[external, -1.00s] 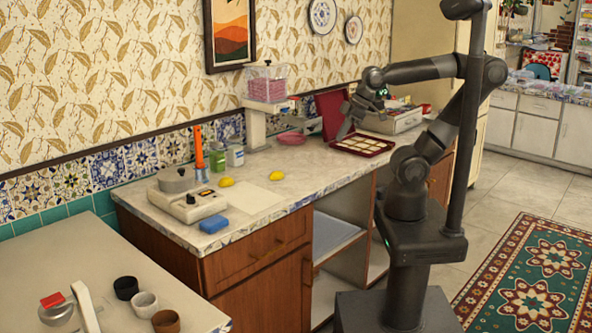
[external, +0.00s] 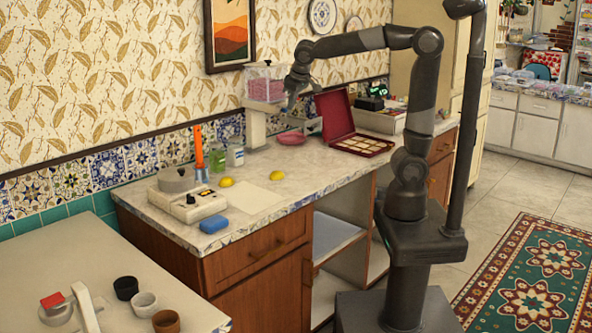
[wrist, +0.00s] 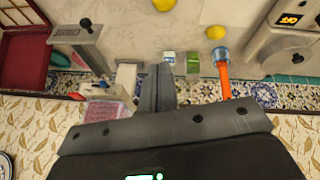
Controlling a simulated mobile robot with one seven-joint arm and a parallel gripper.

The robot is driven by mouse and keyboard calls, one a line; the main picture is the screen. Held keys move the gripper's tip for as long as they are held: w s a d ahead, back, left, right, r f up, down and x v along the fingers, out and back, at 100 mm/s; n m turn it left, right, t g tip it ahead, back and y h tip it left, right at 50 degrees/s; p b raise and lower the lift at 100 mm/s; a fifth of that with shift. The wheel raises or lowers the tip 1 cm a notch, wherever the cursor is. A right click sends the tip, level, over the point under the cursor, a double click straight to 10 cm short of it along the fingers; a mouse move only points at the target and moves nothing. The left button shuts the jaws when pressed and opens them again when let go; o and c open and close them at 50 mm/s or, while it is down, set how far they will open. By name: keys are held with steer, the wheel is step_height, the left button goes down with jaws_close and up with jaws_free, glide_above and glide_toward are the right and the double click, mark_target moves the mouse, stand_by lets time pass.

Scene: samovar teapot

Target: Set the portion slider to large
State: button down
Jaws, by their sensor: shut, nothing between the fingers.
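The dispenser (external: 255,125) stands against the wall, with a clear hopper of pink pieces (external: 266,88) on top. In the wrist view the hopper (wrist: 105,110) is at lower left. A grey plate (wrist: 75,35) beside it has a slot and a small black knob (wrist: 86,24), which looks like the portion slider; no size marks are readable. In the external view the plate (external: 313,125) juts out to the right. My gripper (external: 291,104) is just right of the hopper, pointing down. In the wrist view its fingers (wrist: 158,85) are shut and empty, apart from the knob.
An open red case (external: 362,145) lies right of the dispenser and a pink dish (external: 291,139) stands below the plate. Jars (external: 235,157), two lemons (external: 227,182) and a device with a dial (external: 192,207) are to the left. The counter front is mostly clear.

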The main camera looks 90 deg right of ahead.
mark_target(285, 110)
steer(key=w+d+m+g+h, duration=0.1)
steer(key=w+d+m, duration=0.1)
steer(key=d, duration=0.5)
steer(key=w+d+m+g+h, duration=0.2)
steer(key=w+d, duration=0.2)
steer(key=d, duration=0.4)
steer(key=shift+w+d, duration=0.2)
steer(key=shift+w, duration=0.05)
steer(key=s+d+f, duration=0.3)
steer(key=d+f, duration=0.5)
steer(key=shift+s+d, duration=0.25)
steer(key=shift+d, duration=0.15)
steer(key=shift+s+d, duration=1.25)
steer(key=shift+s, duration=0.05)
